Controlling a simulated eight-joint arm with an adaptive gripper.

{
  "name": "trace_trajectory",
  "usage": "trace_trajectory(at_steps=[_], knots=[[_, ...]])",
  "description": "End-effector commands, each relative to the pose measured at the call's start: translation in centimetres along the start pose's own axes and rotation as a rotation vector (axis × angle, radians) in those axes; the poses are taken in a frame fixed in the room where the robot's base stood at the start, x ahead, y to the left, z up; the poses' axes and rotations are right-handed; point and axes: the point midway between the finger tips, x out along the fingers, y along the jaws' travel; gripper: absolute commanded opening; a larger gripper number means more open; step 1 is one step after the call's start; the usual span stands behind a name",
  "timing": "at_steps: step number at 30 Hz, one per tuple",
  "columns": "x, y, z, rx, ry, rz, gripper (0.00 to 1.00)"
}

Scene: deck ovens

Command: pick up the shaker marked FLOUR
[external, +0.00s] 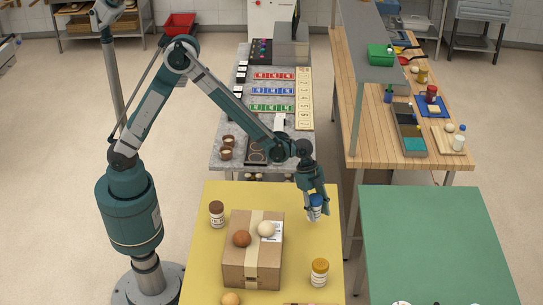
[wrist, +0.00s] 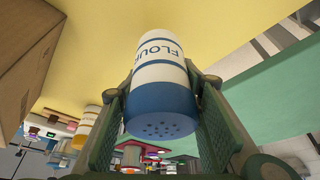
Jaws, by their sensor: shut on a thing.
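The shaker marked FLOUR (wrist: 160,62) is white with blue bands and a blue pierced lid. In the wrist view it stands between my gripper's two green finger pads, with the lettering upside down to the camera. My gripper (external: 315,203) is shut on the shaker near its lid. In the external view the shaker's blue and white body (external: 314,215) shows below the fingers, over the right part of the yellow table (external: 205,262). I cannot tell whether its base touches the table.
A cardboard box (external: 250,268) with a brown ball (external: 242,239) and a pale ball (external: 266,229) on top stands left of the shaker. A brown-lidded shaker (external: 216,214) and a yellow-lidded shaker (external: 319,272) stand beside the box. A green table (external: 430,240) is at right.

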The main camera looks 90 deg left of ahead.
Motion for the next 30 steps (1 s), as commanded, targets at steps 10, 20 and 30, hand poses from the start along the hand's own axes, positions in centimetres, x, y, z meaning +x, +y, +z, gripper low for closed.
trace_trajectory(at_steps=[10,20,30], knots=[[-4.2,0.0,-1.7,0.0,0.0,0.0,0.2],[-5.1,0.0,-2.1,0.0,0.0,0.0,0.2],[-5.1,0.0,-2.1,0.0,0.0,0.0,0.2]])
